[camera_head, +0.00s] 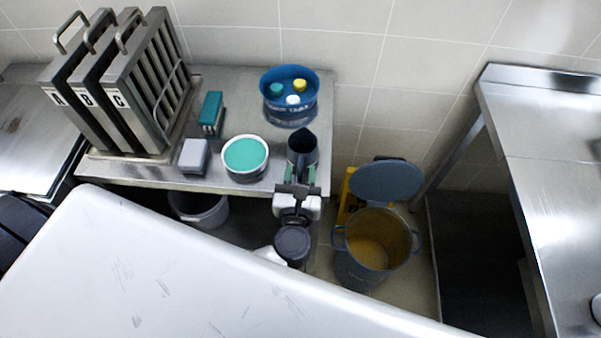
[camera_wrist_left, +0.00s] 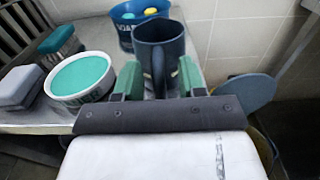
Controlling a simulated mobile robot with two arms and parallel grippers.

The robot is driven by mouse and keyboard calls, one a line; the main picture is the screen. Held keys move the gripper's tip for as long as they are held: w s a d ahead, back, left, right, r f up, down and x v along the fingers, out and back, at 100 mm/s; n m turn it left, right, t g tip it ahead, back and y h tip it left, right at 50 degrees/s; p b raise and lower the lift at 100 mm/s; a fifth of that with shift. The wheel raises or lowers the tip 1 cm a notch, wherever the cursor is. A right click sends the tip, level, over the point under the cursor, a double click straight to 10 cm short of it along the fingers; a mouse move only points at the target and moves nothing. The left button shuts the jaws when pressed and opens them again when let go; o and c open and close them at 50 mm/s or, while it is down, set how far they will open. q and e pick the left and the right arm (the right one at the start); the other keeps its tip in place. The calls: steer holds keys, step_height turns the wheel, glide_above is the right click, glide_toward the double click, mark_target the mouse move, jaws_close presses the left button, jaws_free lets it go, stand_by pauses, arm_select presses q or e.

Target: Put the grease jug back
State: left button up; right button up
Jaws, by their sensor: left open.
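The grease jug, a dark blue-grey jug (camera_head: 303,146), stands upright at the front right of the steel side table (camera_head: 229,77). In the left wrist view the jug (camera_wrist_left: 160,42) has its handle facing me. My left gripper (camera_head: 301,176) is at the jug's near side, and in the left wrist view its green-padded fingers (camera_wrist_left: 158,80) stand apart on either side of the handle. The gripper is open; I cannot tell whether a finger touches the handle. My right gripper is not in view.
A tub with a teal top (camera_head: 245,155) stands just left of the jug. A blue bucket with bottles (camera_head: 290,97) is behind it. A grey block (camera_head: 193,156), teal brush (camera_head: 211,113) and lettered filter racks (camera_head: 118,83) are further left.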

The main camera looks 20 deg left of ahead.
arm_select(q)
steer(key=b+v, duration=0.3)
steer(key=v, duration=0.8)
steer(key=s+f+m+g+h, duration=0.2)
steer(key=f+m+g+h, duration=0.15)
steer(key=f+m, duration=1.1)
steer(key=s+f+m+g+h, duration=0.2)
steer(key=f+m+h, duration=0.3)
steer(key=f+m, duration=1)
steer(key=s+a+f+m+g+y, duration=0.1)
steer(key=s+a+f+m+g, duration=0.4)
steer(key=s+f, duration=0.3)
steer(key=s+a+f+m+g+y, duration=0.2)
steer(key=s+a+f+m+g, duration=0.3)
steer(key=s, duration=0.7)
step_height(320, 180, down, 4)
steer(key=shift+a+m+g, duration=0.35)
steer(key=shift+a+m, duration=0.65)
steer(key=shift+m, duration=0.15)
steer(key=shift+y, duration=0.25)
